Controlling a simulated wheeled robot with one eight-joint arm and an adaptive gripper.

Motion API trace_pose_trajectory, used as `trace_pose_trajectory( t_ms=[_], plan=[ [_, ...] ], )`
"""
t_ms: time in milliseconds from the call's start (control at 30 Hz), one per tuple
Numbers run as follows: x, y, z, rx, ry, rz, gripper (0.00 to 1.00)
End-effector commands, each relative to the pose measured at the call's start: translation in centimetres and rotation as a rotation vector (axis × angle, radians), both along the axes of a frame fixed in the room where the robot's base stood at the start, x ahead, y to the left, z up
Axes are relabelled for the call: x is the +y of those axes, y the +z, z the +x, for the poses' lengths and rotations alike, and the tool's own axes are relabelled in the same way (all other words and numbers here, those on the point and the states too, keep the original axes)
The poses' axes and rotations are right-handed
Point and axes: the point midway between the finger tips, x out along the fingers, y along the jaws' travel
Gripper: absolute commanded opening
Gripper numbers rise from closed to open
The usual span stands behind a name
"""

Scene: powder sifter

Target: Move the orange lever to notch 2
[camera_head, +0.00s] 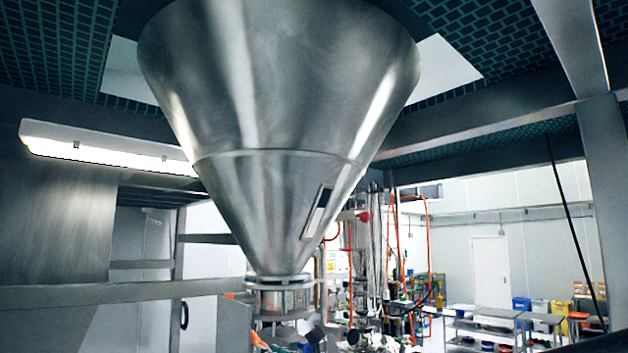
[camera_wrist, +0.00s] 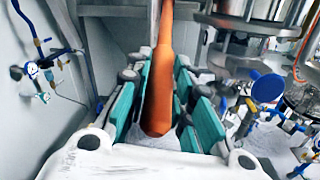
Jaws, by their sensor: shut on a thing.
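The orange lever (camera_wrist: 160,95) shows in the wrist view as a long orange bar with a rounded lower end. It runs from the top edge down between the jaws of my gripper (camera_wrist: 166,78). The teal pads stand on both sides of it, and my gripper is shut on the lever. In the head view a small orange piece, likely the lever (camera_head: 257,338), shows at the bottom edge below the hopper's outlet. The notches and their numbers cannot be made out in either view.
A large steel hopper (camera_head: 285,90) fills the upper middle of the head view, within a steel frame (camera_head: 90,295). In the wrist view, blue-handled valves (camera_wrist: 268,88) and pipework stand on the right, with more blue fittings (camera_wrist: 35,70) on the left wall.

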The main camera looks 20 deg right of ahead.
Motion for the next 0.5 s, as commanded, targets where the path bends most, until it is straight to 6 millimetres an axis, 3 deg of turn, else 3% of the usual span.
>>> trace_pose_trajectory(
  t_ms=[300,500],
  plan=[
    [0.4,-2.7,0.8,-0.088,0.004,0.032,0.0],
    [0.5,-3.2,1.1,-0.124,0.001,0.041,0.0]
  ],
)
